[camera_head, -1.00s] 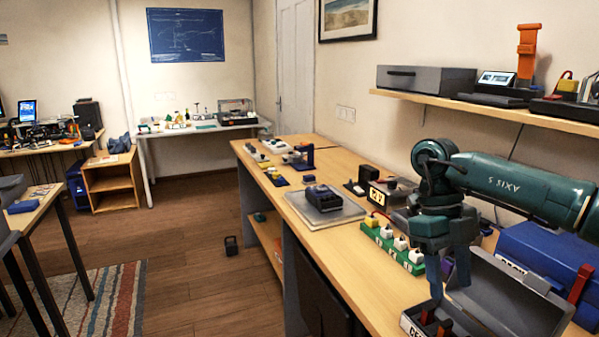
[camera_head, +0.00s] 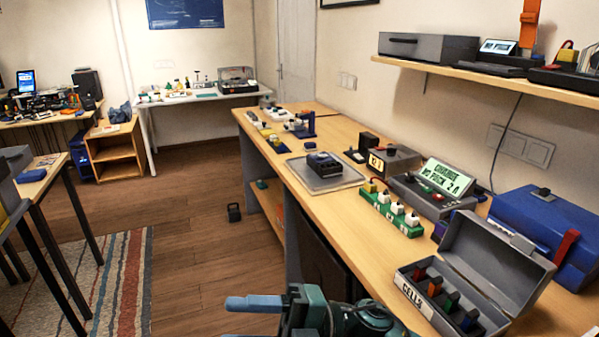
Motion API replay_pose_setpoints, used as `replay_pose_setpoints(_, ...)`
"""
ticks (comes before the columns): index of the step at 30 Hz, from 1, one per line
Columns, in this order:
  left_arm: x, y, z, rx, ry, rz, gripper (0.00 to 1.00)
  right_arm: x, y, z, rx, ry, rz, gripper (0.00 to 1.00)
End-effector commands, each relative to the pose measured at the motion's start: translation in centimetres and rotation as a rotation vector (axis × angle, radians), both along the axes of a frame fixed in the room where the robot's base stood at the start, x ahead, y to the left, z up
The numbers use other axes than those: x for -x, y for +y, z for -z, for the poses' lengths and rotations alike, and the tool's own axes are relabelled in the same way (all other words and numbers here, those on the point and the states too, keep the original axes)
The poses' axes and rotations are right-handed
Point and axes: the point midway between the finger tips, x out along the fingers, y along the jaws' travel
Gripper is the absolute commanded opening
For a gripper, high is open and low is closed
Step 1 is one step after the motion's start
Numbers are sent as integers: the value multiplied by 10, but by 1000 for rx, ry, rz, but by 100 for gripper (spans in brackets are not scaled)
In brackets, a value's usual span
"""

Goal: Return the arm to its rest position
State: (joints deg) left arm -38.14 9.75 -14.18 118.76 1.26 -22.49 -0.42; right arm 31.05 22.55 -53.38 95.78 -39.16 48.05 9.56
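My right gripper (camera_head: 250,320) is at the bottom edge of the head view, in front of the workbench (camera_head: 345,255). Its blue-grey fingers point left with a gap between them, and nothing shows between them. The lower finger is mostly cut off by the frame edge. The teal wrist (camera_head: 360,320) of the same arm shows just right of it, and the rest of the arm is out of frame. My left gripper is not in view.
An open grey CELLS case (camera_head: 490,270) with several coloured cells stands at the bench's near right. Behind it are a blue case (camera_head: 560,235), a charger (camera_head: 435,192) and a green strip (camera_head: 393,208). A wall shelf (camera_head: 480,75) overhangs the bench.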

Motion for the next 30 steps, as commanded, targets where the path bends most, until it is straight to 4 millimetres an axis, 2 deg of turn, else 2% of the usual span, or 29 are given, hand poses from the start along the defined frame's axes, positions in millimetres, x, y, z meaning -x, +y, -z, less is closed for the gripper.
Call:
replay_pose_setpoints(2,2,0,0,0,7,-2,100,-10,-5,-2,-116,182,158,48)
replay_pose_setpoints(5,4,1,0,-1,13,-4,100,-31,-25,8,-219,412,366,48)
replay_pose_setpoints(8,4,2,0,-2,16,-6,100,-46,-56,37,-282,657,575,48)
replay_pose_setpoints(11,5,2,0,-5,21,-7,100,-48,-94,82,-305,912,781,48)
replay_pose_setpoints(14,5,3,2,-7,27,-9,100,-32,-135,137,-290,1171,977,48)
replay_pose_setpoints(15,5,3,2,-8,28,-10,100,-20,-151,158,-276,1270,1046,48)
replay_pose_setpoints(18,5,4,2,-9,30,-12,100,13,-182,202,-230,1473,1184,48)
replay_pose_setpoints(21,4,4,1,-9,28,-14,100,43,-203,231,-188,1617,1274,48)
replay_pose_setpoints(25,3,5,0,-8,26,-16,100,67,-216,249,-151,1715,1330,48)
replay_pose_setpoints(30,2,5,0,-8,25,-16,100,73,-219,253,-141,1741,1346,48)
